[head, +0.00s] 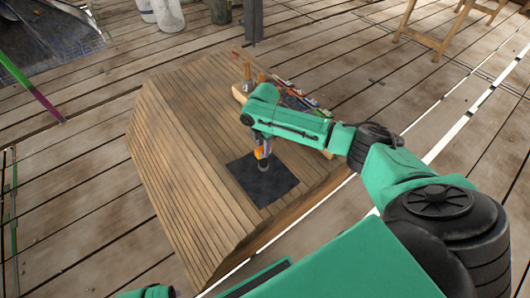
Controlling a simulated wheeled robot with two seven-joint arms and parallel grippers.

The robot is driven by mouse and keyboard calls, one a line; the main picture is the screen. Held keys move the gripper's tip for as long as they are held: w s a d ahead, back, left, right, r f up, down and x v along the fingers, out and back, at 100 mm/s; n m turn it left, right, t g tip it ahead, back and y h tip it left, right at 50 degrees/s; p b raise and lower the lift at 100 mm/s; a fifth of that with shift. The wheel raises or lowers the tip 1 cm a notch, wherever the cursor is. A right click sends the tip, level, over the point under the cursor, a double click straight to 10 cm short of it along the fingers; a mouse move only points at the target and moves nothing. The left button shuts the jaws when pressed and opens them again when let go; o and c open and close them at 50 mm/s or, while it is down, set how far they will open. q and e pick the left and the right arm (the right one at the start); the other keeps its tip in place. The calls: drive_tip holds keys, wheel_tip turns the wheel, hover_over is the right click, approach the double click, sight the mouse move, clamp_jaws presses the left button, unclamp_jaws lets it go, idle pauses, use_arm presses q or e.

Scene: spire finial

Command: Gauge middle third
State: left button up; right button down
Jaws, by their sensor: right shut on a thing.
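My right gripper (262,149) points down over a dark square mat (262,188) on the slatted wooden table. It is shut on a small upright piece (263,166) with a grey, rounded lower end. Orange and purple show just above that end; I cannot tell which of these colours belong to the piece. The lower end is over the upper part of the mat; I cannot tell whether it touches it. My right forearm hides part of the table behind.
Behind my right wrist, a wooden rack or block (240,93) with upright pegs stands near the table's far edge. Several thin coloured tools (300,94) lie beside it, partly hidden. The table's left half (185,140) is bare.

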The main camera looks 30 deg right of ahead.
sight(263, 165)
idle(0.4)
drive_tip(key=shift+f+b, duration=1.2)
drive_tip(key=shift+f, duration=1.15)
drive_tip(key=c, duration=0.5)
unclamp_jaws()
drive_tip(key=shift+r, duration=0.1)
